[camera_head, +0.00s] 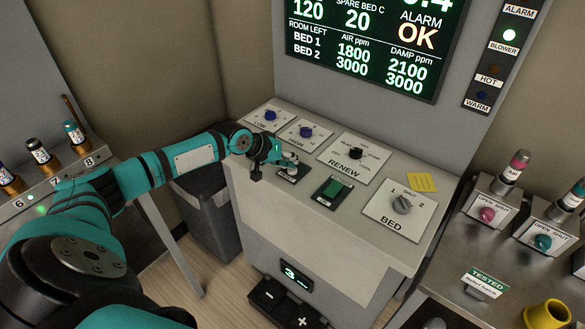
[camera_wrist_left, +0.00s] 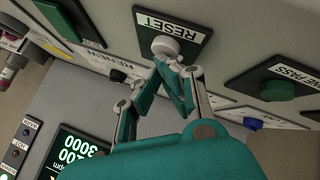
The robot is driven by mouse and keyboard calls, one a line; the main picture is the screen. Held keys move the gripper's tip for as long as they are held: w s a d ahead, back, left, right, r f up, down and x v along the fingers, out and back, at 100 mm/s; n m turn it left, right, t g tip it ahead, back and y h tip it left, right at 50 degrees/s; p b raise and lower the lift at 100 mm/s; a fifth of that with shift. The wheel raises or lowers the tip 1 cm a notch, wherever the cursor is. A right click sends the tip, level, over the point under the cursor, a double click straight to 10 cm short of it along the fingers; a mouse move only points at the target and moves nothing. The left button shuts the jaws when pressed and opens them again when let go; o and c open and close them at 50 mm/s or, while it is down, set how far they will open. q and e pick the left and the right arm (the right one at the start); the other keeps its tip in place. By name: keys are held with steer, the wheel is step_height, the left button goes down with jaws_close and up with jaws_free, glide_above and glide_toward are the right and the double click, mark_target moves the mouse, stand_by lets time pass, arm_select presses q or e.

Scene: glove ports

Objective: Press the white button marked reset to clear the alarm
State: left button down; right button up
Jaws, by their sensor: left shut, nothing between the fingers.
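The white reset button (camera_wrist_left: 165,45) sits on a dark plate labelled RESET (camera_wrist_left: 158,22) on the console, as the left wrist view shows. My left gripper (camera_wrist_left: 172,62) is shut and empty, with its fingertips at the button; they look close to it or touching, and I cannot tell which. In the head view my left gripper (camera_head: 287,163) is over the reset plate (camera_head: 292,174) and hides part of the button. The wall screen (camera_head: 380,40) reads ALARM OK. My right gripper is not in view.
A green button (camera_head: 333,188) sits right of the reset plate on the console (camera_head: 310,222). Blue knobs (camera_head: 270,115), the RENEW dial (camera_head: 355,152) and the BED dial (camera_head: 402,204) are around it. A yellow note (camera_head: 421,182) lies at the right.

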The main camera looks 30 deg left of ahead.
arm_select(q)
steer(key=shift+f, duration=0.25)
steer(key=shift+s+f, duration=0.1)
steer(key=shift+f, duration=0.25)
stand_by(0.3)
steer(key=shift+d+r+p, duration=0.1)
steer(key=shift+r+p, duration=0.15)
steer(key=shift+p, duration=0.2)
steer(key=shift+r, duration=0.35)
step_height(320, 180, up, 6)
steer(key=p, duration=0.6)
steer(key=shift+f, duration=0.1)
